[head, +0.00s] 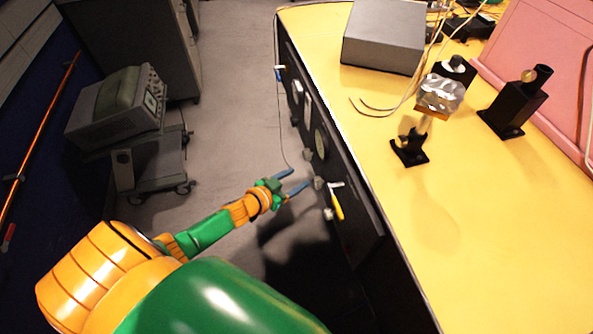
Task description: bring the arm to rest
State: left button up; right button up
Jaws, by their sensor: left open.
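My left gripper (294,182) is open, with two blue fingers spread apart. It is at the end of my green and orange left arm, which reaches in from the lower left. The fingers point right, close to the dark front panel (355,210) of the yellow-topped bench. Grey knobs and a yellow-handled lever (336,204) on that panel show just beyond the fingertips. I see nothing between the fingers. Whether a fingertip touches a knob I cannot tell. My right gripper is not in view.
The yellow bench top (480,220) carries a grey box (384,37), black optical mounts (513,104), a foil-wrapped piece (439,94) and loose wires. A pink foam wall (540,60) stands behind. A cart with an instrument (118,106) stands left. Grey floor (235,90) between is clear.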

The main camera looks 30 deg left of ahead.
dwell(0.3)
pick_arm(q)
jog(key=s+f+n+g+y, duration=0.15)
jog(key=s+f+g, duration=0.25)
jog(key=s+f, duration=0.7)
jog(key=s+d+f+g, duration=0.2)
jog(key=s+f, duration=0.2)
jog(key=s, duration=0.4)
jog(key=s+d+f+g+y, duration=0.1)
jog(key=s+d+f+g, duration=0.1)
jog(key=s, duration=0.6)
jog(key=s+d+f+g, duration=0.2)
jog(key=s+f+g, duration=0.2)
jog(key=s, duration=0.5)
jog(key=shift+f+m, duration=0.35)
jog(key=shift+f, duration=0.45)
jog(key=shift+s, duration=0.1)
